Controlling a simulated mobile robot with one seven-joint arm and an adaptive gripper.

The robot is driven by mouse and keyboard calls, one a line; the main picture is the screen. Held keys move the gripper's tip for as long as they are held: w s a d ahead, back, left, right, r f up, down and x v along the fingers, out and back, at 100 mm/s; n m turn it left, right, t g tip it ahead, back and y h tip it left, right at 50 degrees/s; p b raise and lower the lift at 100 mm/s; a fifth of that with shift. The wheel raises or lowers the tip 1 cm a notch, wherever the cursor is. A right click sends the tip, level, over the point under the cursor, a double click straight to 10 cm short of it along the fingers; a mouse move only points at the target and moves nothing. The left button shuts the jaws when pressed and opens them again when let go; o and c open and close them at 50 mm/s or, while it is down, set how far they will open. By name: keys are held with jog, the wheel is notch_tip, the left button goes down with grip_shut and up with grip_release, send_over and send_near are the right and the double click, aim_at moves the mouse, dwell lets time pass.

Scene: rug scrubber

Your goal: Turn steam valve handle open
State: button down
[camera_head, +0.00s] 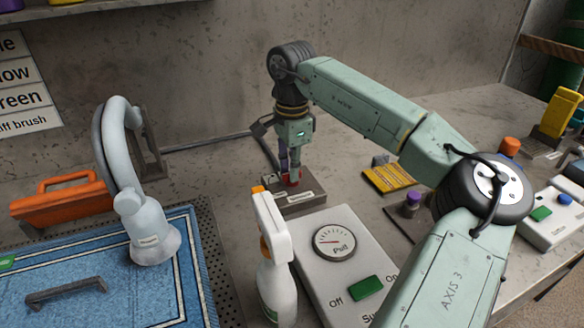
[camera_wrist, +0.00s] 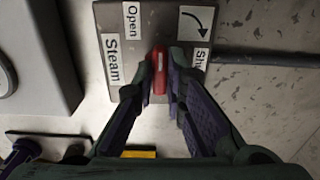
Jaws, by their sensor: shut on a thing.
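The steam valve is a grey box (camera_wrist: 112,72) with labels reading "Open", "Steam" and a partly covered "Shut", plus a curved arrow. Its red handle (camera_wrist: 158,72) lies between my fingers in the wrist view. My gripper (camera_head: 287,180) points down over the box. In the wrist view my gripper (camera_wrist: 160,75) is shut on the red handle. Part of the handle is hidden by the fingers.
A white spray bottle (camera_head: 276,275) stands in front of the valve, next to a gauge panel (camera_head: 345,275) with a green switch. A hose nozzle (camera_head: 152,238) rests on a blue rug (camera_head: 110,275) at left. A yellow pad (camera_head: 388,178) lies right of the valve.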

jog(key=c, duration=1.6)
grip_release()
jog(key=shift+c, duration=0.2)
jog(key=shift+r, duration=0.1)
notch_tip(320, 180, up, 12)
